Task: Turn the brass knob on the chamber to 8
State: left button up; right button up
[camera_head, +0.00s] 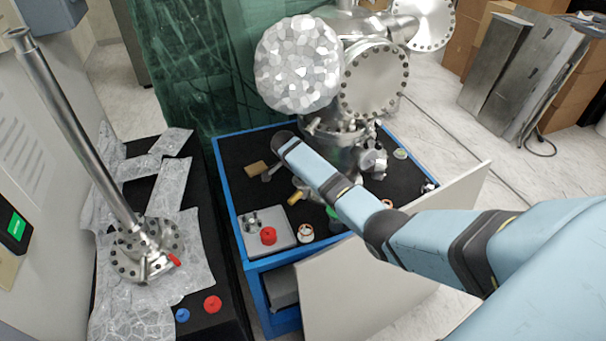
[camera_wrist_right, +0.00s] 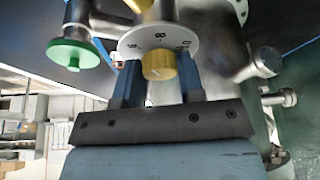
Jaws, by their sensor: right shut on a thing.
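In the right wrist view the brass knob (camera_wrist_right: 158,66) sits in front of a white round dial (camera_wrist_right: 185,40) with dark numerals, partly cut off by the knob and fingers. A figure like an 8 shows near the dial's rim; I cannot tell the knob's setting. My right gripper (camera_wrist_right: 158,80) is shut on the knob, one finger on each side. In the head view the metal chamber (camera_head: 374,82) stands on the blue-edged cart; my right arm reaches across in front of it, and its gripper is hidden or unclear there. My left gripper is not in view.
A green handwheel (camera_wrist_right: 72,53) is left of the dial in the wrist view. The blue cart (camera_head: 232,215) carries a grey tray (camera_head: 283,243) with a red cap and small parts. A black bench (camera_head: 215,325) at left holds foil and a flanged metal tube (camera_head: 75,130).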

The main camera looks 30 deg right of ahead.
jog(key=m+g, duration=0.1)
jog(key=m, duration=0.1)
jog(key=shift+w+m+b, duration=0.1)
jog(key=shift+m+b, duration=0.2)
jog(key=shift+m, duration=0.4)
jog(key=shift+d+m+g+b, duration=0.1)
jog(key=shift+m+g+b, duration=0.3)
jog(key=shift+m, duration=0.3)
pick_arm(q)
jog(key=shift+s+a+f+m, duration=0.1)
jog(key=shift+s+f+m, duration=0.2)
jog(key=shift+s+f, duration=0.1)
pick_arm(e)
jog(key=shift+m, duration=0.3)
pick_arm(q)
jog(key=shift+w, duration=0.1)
pick_arm(e)
jog(key=shift+r, duration=0.1)
jog(key=o, duration=0.9)
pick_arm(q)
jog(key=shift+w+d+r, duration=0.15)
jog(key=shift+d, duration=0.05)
